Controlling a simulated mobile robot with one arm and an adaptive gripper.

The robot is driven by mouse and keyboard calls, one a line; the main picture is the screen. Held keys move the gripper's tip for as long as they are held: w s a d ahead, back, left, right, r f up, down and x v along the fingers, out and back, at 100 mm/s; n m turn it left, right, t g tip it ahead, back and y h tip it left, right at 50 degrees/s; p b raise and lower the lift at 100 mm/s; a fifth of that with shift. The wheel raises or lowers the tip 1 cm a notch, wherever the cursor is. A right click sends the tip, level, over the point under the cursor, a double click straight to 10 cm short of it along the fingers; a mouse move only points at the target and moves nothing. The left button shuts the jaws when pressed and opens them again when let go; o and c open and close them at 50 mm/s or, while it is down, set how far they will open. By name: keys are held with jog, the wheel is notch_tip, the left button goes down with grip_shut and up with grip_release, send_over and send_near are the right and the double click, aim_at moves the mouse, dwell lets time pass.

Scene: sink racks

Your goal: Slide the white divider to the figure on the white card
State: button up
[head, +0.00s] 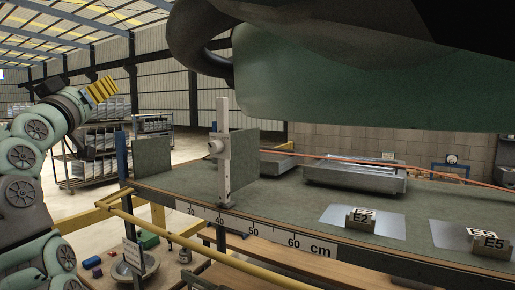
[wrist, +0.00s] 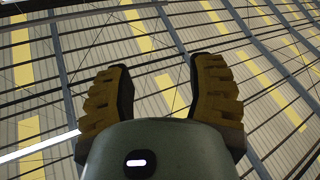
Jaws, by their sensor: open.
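The white divider (head: 223,150) is an upright white post with a round knob and a grey-green plate behind it. It stands at the shelf's front edge, its foot near the 40 on the cm scale (head: 254,232). My gripper (head: 103,88) is raised at the far left, well apart from the divider. In the wrist view my gripper (wrist: 160,88) is open and empty, its yellow fingers apart against the roof.
Another grey-green plate (head: 152,157) stands at the shelf's left end. Metal trays (head: 355,176) lie at the back, and label blocks E2 (head: 361,219) and E5 (head: 487,241) stand at the right. A yellow rail (head: 200,245) runs before the shelf. A large green shape (head: 370,80) blocks the top right.

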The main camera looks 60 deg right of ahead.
jog(key=s+d+f+m+g+b, duration=0.1)
jog(key=s+d+m+g, duration=0.4)
jog(key=s, duration=0.3)
jog(key=s+d+f+m+g+b, duration=0.2)
jog(key=s+m+g, duration=0.35)
jog(key=s, duration=0.25)
jog(key=shift+n+g+y, duration=0.25)
jog(key=shift+g+y, duration=0.15)
jog(key=shift+g, duration=0.05)
jog(key=d+p, duration=0.3)
jog(key=d, duration=0.1)
jog(key=w+d+p, duration=0.1)
jog(key=d+p, duration=0.2)
jog(key=d, duration=0.2)
jog(key=d+p, duration=0.3)
jog(key=d, duration=0.2)
jog(key=shift+w+r+p, duration=0.2)
jog(key=shift+r+p, duration=0.1)
jog(key=shift+r, duration=0.05)
jog(key=shift+w+d+f+p, duration=0.15)
jog(key=shift+d+p, duration=0.45)
jog(key=shift+d, duration=0.45)
grip_shut()
